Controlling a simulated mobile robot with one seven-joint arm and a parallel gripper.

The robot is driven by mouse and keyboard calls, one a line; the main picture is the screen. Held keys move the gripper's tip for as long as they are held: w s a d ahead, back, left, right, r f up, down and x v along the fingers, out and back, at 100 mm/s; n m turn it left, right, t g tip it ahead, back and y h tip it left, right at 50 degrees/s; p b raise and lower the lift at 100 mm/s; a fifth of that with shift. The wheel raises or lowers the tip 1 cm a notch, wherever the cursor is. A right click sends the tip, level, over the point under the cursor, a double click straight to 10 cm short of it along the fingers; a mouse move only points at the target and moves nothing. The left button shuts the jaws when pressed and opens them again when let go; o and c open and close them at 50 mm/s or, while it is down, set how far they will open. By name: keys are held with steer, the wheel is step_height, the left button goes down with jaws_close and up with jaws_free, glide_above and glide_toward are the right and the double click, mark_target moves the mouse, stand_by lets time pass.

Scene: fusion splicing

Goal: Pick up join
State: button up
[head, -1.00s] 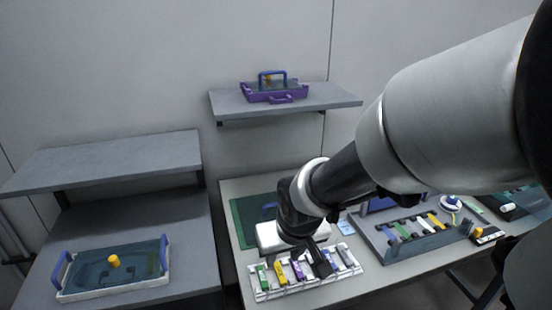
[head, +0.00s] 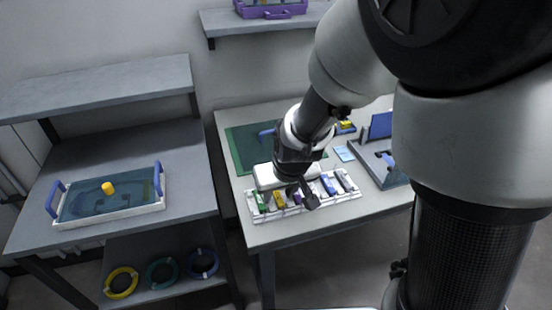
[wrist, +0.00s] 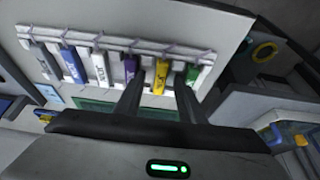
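A white rack (head: 262,215) on the table holds a row of coloured labelled pieces. In the wrist view the row (wrist: 150,44) has a grey, a blue (wrist: 73,64), a white (wrist: 101,66), a purple (wrist: 131,68), a yellow (wrist: 161,75) and a green piece (wrist: 191,74). The white one bears dark lettering, possibly "JOIN"; I cannot read it for sure. My gripper (head: 306,200) is over the rack's middle. In the wrist view my gripper (wrist: 159,84) is open, its fingers either side of the yellow piece in the picture; I see nothing held. My gripper partly hides the middle pieces in the head view.
A tray (head: 110,217) with a yellow knob stands on the left bench. Coloured rings (head: 162,273) lie on its lower shelf. A purple case (head: 270,10) sits on the wall shelf.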

jaws_close()
steer(key=shift+r, duration=0.1)
